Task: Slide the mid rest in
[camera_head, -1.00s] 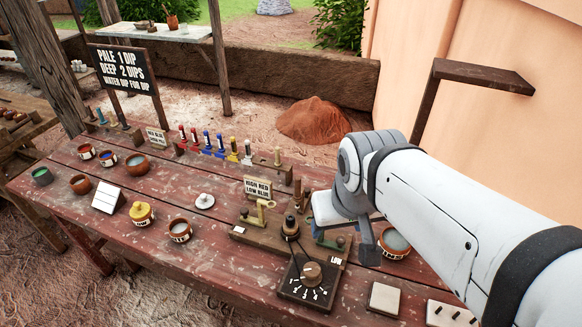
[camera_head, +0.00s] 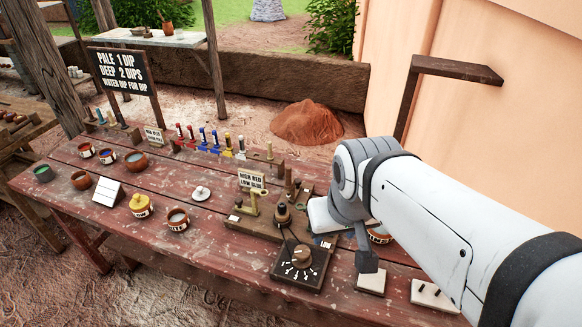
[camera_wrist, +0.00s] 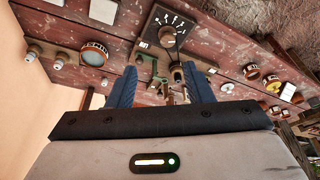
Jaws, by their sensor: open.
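The wooden stand (camera_head: 262,228) on the table carries a dark upright post (camera_head: 283,213) in its middle. A brass-coloured rest (camera_head: 250,205) with a knob is at its left side. A green piece shows in the wrist view (camera_wrist: 145,70), beside the post (camera_wrist: 178,76). I cannot tell for certain which part is the mid rest. My gripper (camera_wrist: 160,74) is open, its two blue fingers on either side of the stand's middle parts in the picture, with nothing seen gripped. I cannot tell if they touch.
A dial box (camera_head: 300,266) stands at the stand's front, with a cable to the post. A sign (camera_head: 252,181) is behind it. The table's front left is clear.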

